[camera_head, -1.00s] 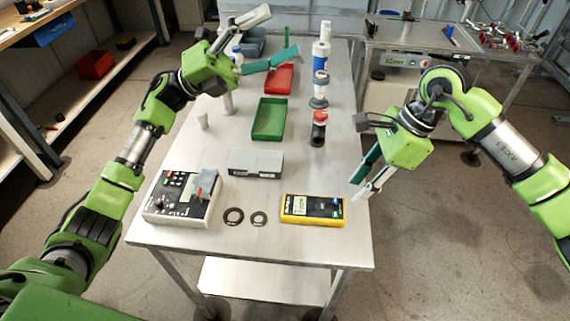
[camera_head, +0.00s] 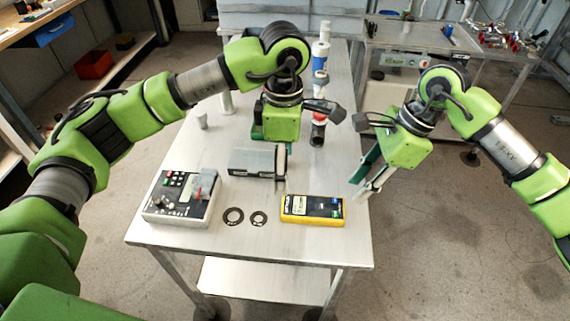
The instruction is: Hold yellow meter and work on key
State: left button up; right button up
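The yellow meter (camera_head: 312,209) lies flat near the table's front edge, right of center, with its dark face up. A white control box (camera_head: 180,197) with knobs and buttons sits at the table's front left. A small red part (camera_head: 197,193) stands on it; I cannot tell if this is the key. My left gripper (camera_head: 281,176) points down behind the meter, by the right end of a grey box; its fingers are mostly hidden. My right gripper (camera_head: 358,190) is open and empty beside the table's right edge, right of and behind the meter, apart from it.
The grey box (camera_head: 250,161) sits mid-table. Bottle-like parts (camera_head: 320,60) stand in a row at the right. The table front (camera_head: 250,249) is clear.

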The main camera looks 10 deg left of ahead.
aim_at(285, 204)
pick_arm(q)
notch_tip(285, 204, down, 14)
jog(key=shift+d+f, duration=0.1)
dwell(0.5)
jog(key=c, duration=1.4)
pick_arm(e)
grip_shut()
